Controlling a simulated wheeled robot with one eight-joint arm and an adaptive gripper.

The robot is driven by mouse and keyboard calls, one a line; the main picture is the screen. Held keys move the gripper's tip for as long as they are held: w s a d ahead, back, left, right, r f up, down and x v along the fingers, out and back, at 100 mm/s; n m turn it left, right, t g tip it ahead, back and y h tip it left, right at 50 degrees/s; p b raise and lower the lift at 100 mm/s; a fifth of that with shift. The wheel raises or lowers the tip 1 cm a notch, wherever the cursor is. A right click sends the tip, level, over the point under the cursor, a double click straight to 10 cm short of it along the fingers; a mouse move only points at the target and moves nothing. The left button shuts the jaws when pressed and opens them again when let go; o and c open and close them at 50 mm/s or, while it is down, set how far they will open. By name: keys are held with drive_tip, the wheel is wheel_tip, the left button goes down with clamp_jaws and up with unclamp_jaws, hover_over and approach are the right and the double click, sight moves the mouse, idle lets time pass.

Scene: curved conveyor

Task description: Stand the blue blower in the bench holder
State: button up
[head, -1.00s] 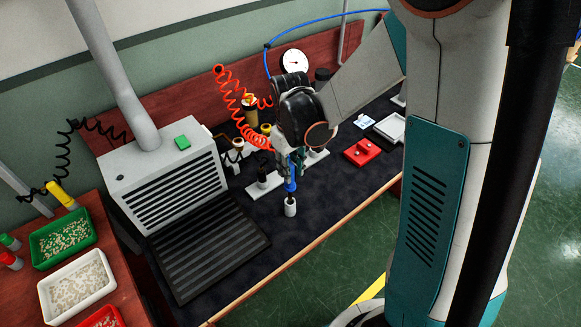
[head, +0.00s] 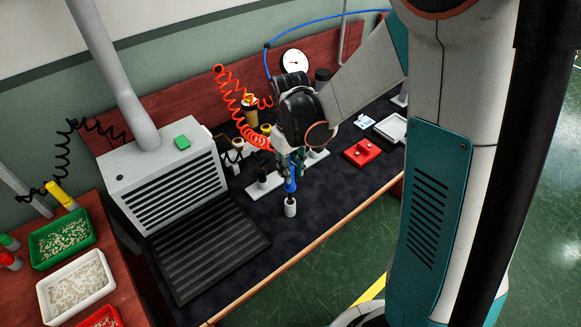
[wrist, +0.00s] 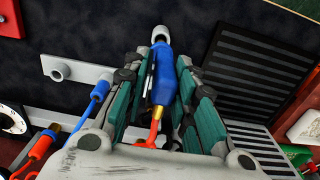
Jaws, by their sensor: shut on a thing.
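The blue blower (wrist: 162,78) is between my gripper's fingers (wrist: 160,95), which are shut on it. It has a pale grey cylindrical tip, and a red-orange hose runs from its other end. In the head view my gripper (head: 290,172) holds the blower (head: 291,185) nose down over the front of the dark bench mat. Its pale tip is low, close to the mat; I cannot tell whether it touches. White holder plates stand behind it: one with a dark post (head: 262,184), another partly behind my gripper (head: 316,157). A white plate with a round socket (wrist: 62,70) shows in the wrist view.
A vented grey box (head: 165,185) and black grille (head: 208,250) lie left. A red coiled hose (head: 232,100) hangs behind my gripper. A red tray (head: 363,152) is right. Open mat lies in front.

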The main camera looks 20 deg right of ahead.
drive_tip(key=shift+f+b, duration=2.9)
drive_tip(key=shift+f, duration=0.6)
drive_tip(key=o, duration=1)
drive_tip(key=shift+c, duration=0.2)
wheel_tip(320, 180, up, 12)
drive_tip(key=s+r+m+t, duration=0.1)
drive_tip(key=s+r+t, duration=0.2)
drive_tip(key=s, duration=0.4)
drive_tip(key=s+r+m+t, duration=0.2)
drive_tip(key=s+r+t, duration=0.1)
drive_tip(key=s, duration=0.5)
drive_tip(key=shift+r+m+t, duration=0.2)
drive_tip(key=shift+m+t, duration=0.1)
drive_tip(key=shift+t, duration=0.3)
